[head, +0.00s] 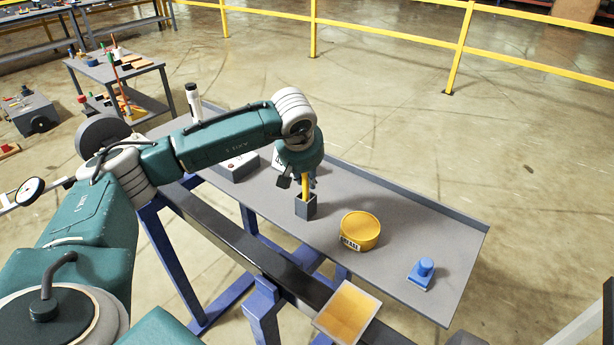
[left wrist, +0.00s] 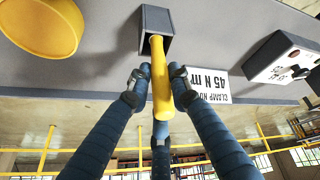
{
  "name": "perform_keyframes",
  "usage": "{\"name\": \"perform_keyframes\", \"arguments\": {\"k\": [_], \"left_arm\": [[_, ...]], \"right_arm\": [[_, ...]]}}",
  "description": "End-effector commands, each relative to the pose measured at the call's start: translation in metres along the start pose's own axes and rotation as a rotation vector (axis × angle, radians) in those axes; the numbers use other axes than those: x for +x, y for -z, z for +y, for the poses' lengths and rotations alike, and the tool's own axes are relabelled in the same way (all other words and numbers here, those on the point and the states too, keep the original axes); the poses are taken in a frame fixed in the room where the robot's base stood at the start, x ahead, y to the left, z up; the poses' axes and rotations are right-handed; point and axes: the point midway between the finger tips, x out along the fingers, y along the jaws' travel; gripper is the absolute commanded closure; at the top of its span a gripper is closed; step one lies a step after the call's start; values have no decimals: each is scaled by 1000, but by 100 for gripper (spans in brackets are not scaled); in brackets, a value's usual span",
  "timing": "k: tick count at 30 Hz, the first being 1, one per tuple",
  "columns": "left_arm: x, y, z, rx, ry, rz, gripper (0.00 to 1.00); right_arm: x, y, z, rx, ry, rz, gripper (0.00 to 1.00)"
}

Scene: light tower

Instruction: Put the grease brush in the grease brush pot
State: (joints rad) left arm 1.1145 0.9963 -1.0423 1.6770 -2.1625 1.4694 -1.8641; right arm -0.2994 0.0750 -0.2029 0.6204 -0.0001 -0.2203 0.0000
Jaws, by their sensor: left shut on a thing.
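The grease brush shows as a yellow handle (head: 306,187), roughly upright, and it also shows in the left wrist view (left wrist: 161,78). Its lower end goes into the mouth of the square grey grease brush pot (head: 306,209), which also shows in the left wrist view (left wrist: 158,20). The bristle end is hidden inside the pot. My left gripper (head: 306,180) is right above the pot, with its blue fingers shut around the handle; they also show in the left wrist view (left wrist: 158,85). The pot stands on the grey bench (head: 400,218). My right gripper is not in view.
A round yellow tin (head: 360,231) stands right of the pot, and a blue part (head: 423,272) lies farther right. A grey box with a red button (head: 240,166) is to the left. A tray with yellow contents (head: 348,312) is at the front. The bench behind the tin is clear.

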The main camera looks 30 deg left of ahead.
Motion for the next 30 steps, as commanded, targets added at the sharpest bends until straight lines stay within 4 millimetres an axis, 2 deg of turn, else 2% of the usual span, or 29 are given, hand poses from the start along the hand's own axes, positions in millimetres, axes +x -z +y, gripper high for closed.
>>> {"name": "perform_keyframes", "arguments": {"k": [5, 6, 8, 9, 17, 21, 26, 30], "left_arm": [[4, -2, -1, 0, 0, 0, 100], [3, -1, 0, 0, 0, 0, 73], [3, -1, 0, 0, 0, -1, 61], [3, -1, 0, 0, 0, -1, 58], [2, -1, 0, 0, 0, -1, 58], [-6, 0, 1, 0, -2, 1, 58], [-35, 0, 1, 0, -3, 3, 58], [-67, 1, 1, 1, -4, 4, 58]], "right_arm": [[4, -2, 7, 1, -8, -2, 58], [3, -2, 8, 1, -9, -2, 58], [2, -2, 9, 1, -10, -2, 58], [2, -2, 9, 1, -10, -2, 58], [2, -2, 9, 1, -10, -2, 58], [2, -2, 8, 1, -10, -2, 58], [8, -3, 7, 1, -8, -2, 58], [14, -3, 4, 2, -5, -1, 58]]}}
